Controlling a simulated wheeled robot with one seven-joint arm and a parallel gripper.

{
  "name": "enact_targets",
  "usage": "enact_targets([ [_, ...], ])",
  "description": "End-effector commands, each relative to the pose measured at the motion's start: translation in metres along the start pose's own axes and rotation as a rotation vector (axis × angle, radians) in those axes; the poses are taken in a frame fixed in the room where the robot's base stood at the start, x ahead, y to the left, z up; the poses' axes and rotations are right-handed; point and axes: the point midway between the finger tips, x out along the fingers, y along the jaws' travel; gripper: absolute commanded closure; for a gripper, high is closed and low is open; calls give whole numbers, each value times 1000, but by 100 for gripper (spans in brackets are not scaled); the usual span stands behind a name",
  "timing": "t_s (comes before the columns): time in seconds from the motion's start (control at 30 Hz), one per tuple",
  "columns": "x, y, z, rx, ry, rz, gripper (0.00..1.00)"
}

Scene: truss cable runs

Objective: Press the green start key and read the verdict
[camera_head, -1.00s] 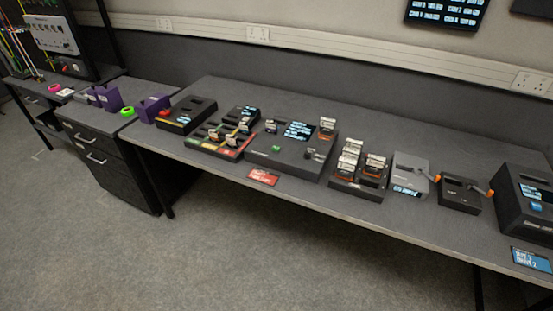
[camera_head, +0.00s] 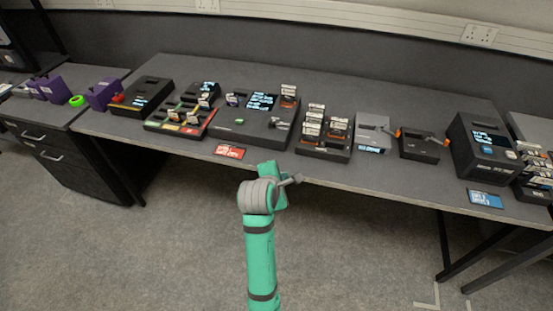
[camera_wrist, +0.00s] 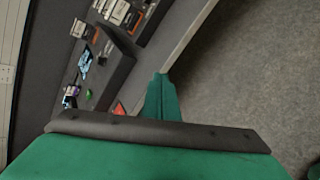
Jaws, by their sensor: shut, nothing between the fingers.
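The tester (camera_head: 250,133) is a wide dark box with a lit screen (camera_head: 262,101), a purple-topped piece at its left and an orange module in its back right. The small green start key (camera_head: 239,121) is on its top, left of and in front of the screen. The screen's text is too small to read. The tester also shows sideways in the wrist view (camera_wrist: 112,75). My gripper (camera_head: 292,180) is shut and empty in front of the bench edge, apart from the tester and key. In the wrist view, my own green and black parts fill the lower half.
A red card (camera_head: 229,151) lies before the tester. A coloured tray (camera_head: 180,121) stands left and a module rack (camera_head: 325,139) right. Farther right are a grey box (camera_head: 372,132), a black orange-handled fixture (camera_head: 420,146) and a tall black unit (camera_head: 483,150). Floor before the bench is clear.

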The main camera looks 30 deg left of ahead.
Motion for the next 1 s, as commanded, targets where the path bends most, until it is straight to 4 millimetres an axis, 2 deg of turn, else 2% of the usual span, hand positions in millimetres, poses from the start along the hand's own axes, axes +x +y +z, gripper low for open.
enact_targets([
  [0.03, -7, 22, -1, -51, 3, -3, 100],
  [0.1, -16, 41, -2, -118, 10, -18, 100],
  [0.3, -37, 77, -6, -248, 25, -51, 100],
  [0.47, -43, 85, -7, -285, 31, -62, 100],
  [1.0, -44, 86, -10, -290, 34, -61, 100],
])
